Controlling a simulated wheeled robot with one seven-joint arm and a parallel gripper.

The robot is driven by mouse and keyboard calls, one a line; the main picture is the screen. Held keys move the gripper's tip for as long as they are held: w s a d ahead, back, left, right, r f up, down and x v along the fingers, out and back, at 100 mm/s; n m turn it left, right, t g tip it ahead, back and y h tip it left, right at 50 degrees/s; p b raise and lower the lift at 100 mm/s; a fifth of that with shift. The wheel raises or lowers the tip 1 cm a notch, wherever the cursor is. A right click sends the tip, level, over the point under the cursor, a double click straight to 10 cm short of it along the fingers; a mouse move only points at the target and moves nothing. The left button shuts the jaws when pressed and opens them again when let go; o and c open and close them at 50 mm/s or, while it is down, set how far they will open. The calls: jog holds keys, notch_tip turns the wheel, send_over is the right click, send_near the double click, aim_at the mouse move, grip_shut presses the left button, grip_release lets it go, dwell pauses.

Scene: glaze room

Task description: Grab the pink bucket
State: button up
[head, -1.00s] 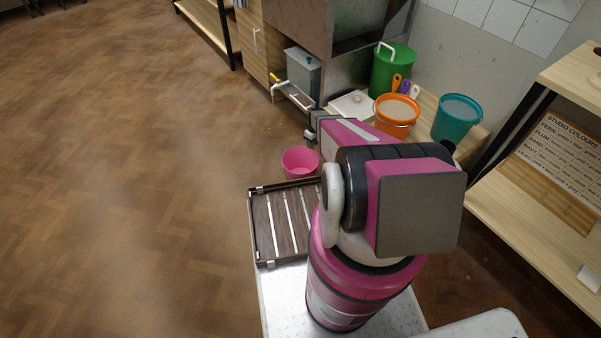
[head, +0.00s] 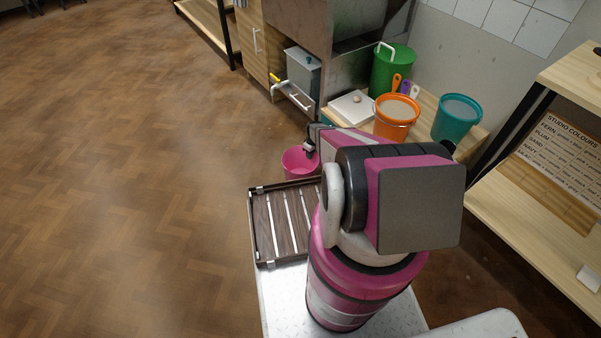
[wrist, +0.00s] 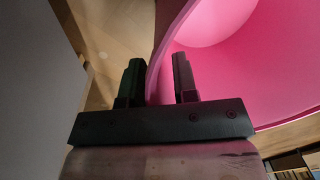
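The pink bucket (head: 297,165) stands beyond the slatted dark tray in the head view, partly hidden behind my arm. My gripper (head: 309,151) is at the bucket's upper right rim. In the wrist view the pink bucket (wrist: 230,75) fills the upper right, with its wall rising between the two fingers. My gripper (wrist: 158,80) is open, with one finger on each side of the wall. The left finger is close to the wall; a gap shows at the right finger. Whether either finger touches cannot be told.
A slatted dark tray (head: 262,222) lies in front of the bucket. A wooden shelf (head: 520,215) is at right. The floor at left is clear.

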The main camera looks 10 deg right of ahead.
grip_shut()
jog(key=shift+r, duration=0.15)
